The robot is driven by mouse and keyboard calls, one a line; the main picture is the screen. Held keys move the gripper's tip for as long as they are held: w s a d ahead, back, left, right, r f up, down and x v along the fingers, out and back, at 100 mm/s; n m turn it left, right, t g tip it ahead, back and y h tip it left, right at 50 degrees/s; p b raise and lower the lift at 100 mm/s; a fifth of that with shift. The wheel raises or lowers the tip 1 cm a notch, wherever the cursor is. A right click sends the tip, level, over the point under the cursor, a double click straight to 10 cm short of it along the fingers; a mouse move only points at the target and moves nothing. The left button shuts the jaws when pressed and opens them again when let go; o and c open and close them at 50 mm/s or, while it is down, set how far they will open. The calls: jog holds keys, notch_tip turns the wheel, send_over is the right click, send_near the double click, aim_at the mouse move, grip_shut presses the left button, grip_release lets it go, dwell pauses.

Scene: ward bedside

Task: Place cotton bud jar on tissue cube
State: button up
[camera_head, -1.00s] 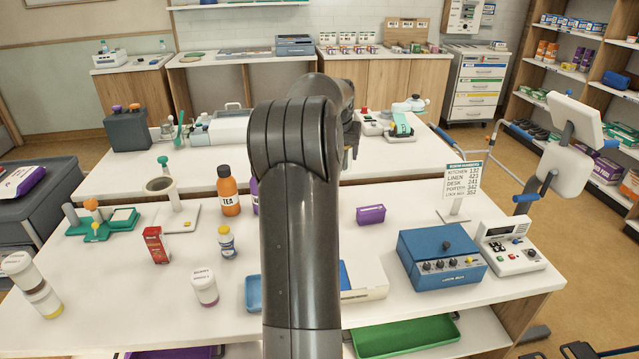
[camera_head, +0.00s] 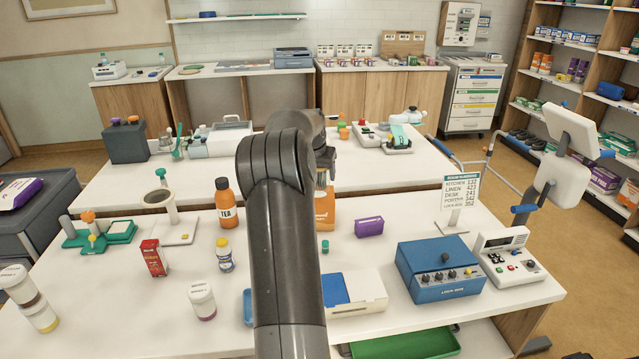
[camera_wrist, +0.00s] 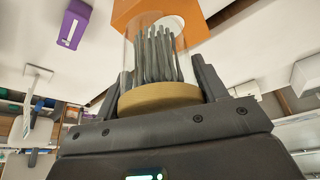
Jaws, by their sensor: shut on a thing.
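The cotton bud jar (camera_wrist: 158,98) is clear, with grey sticks inside and a tan band at the end nearest the wrist camera. My gripper (camera_wrist: 155,88) is shut on it, with a dark finger on each side. The orange tissue cube (camera_wrist: 190,28) is beyond the jar's clear end in the wrist view, with a white patch on its face. I cannot tell whether jar and cube touch. In the head view the tissue cube (camera_head: 325,210) stands on the near table, just right of my arm and partly hidden. My gripper there is largely hidden by my arm.
A purple box (camera_head: 369,228) stands right of the cube, and a blue device (camera_head: 440,268) farther right. A tea bottle (camera_head: 226,203) stands to the left. A white box with a blue panel (camera_head: 355,292) is nearer the front. Clear tabletop lies between the cube and the purple box.

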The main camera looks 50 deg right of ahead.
jog(key=shift+f, duration=1.9)
jog(key=o, duration=1)
jog(key=shift+f, duration=0.1)
jog(key=v, duration=1.2)
jog(key=shift+a, duration=0.15)
